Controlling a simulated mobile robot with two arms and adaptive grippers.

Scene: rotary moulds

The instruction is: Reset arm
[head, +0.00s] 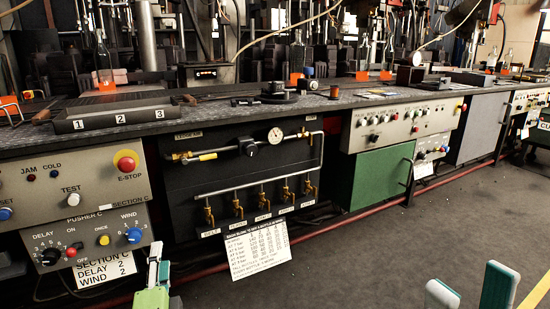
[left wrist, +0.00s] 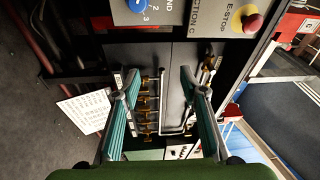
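My left gripper (head: 157,262) is at the bottom of the head view, in front of the lower panels and seen nearly edge-on. In the left wrist view the same gripper (left wrist: 160,76) has its two green-padded fingers well apart with nothing held between them. The valve panel (left wrist: 172,60) shows behind them at a distance. My right gripper (head: 470,285) is at the bottom right edge of the head view. Its two fingertips are apart over the floor, with nothing seen between them. The rest of it is cut off by the frame.
A long workbench (head: 225,108) crosses the view, carrying a numbered dark plate (head: 112,112). Below are a red E-stop button (head: 126,163), a valve panel with a gauge (head: 275,134), a hanging paper sheet (head: 257,249) and a green cabinet door (head: 382,177). The floor (head: 385,255) at right is clear.

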